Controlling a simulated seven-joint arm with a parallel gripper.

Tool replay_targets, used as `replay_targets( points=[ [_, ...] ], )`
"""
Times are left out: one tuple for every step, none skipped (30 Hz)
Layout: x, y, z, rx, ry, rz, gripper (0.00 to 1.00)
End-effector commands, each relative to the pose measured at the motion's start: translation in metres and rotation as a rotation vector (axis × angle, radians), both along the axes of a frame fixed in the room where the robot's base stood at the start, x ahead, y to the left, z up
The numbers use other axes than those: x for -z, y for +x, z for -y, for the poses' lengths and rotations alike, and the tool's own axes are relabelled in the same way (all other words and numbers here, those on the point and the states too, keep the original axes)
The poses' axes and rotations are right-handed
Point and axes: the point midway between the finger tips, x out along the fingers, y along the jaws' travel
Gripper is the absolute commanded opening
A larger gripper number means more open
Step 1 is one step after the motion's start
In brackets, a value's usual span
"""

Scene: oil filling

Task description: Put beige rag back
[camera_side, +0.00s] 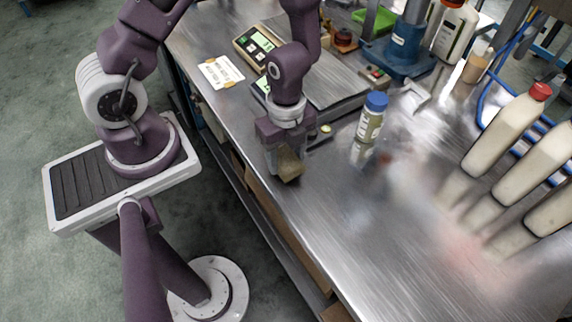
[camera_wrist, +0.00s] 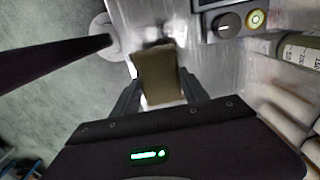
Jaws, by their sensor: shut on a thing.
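The beige rag (camera_side: 290,163) hangs at the end of my gripper (camera_side: 280,165) in the side view, close to the front edge of the metal bench. In the wrist view the rag (camera_wrist: 159,76) is a brownish-beige block between the two dark fingers of my gripper (camera_wrist: 161,92). The fingers are shut on the rag. I cannot tell whether the rag's lower end touches the bench or is a little above it.
A blue-capped bottle (camera_side: 371,117) stands on the bench (camera_side: 350,230) to the right of my gripper. Several tall cream bottles (camera_side: 506,128) are at the right. A scale (camera_side: 254,46) and a blue stand (camera_side: 403,45) are behind. The front bench area is clear.

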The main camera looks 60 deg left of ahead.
Motion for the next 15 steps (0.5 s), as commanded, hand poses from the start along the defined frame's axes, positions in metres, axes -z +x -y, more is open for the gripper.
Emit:
replay_targets(
  points=[
    [0.011, -0.002, 0.001, 0.008, 0.003, -0.007, 0.20],
    [0.015, -0.002, 0.000, 0.005, 0.002, -0.006, 0.20],
    [0.020, -0.002, 0.000, 0.005, 0.002, -0.005, 0.20],
    [0.024, -0.001, 0.000, 0.003, 0.002, -0.005, 0.20],
    [0.027, -0.001, 0.000, 0.003, 0.002, -0.004, 0.20],
    [0.030, -0.001, 0.000, 0.002, 0.001, -0.004, 0.20],
    [0.031, -0.001, 0.000, 0.002, 0.001, -0.003, 0.20],
    [0.032, -0.001, 0.000, 0.000, 0.000, -0.003, 0.20],
    [0.033, 0.000, 0.000, -0.001, 0.000, -0.002, 0.20],
    [0.033, 0.000, 0.000, -0.002, 0.000, -0.002, 0.20],
    [0.032, 0.000, 0.000, -0.002, 0.000, -0.001, 0.20],
    [0.032, 0.000, 0.000, -0.002, 0.000, -0.001, 0.20],
    [0.032, 0.000, 0.000, -0.002, 0.000, -0.001, 0.20],
    [0.032, 0.000, 0.000, -0.002, 0.000, -0.001, 0.20],
    [0.033, 0.000, 0.000, -0.002, 0.001, -0.002, 0.20]
  ],
)
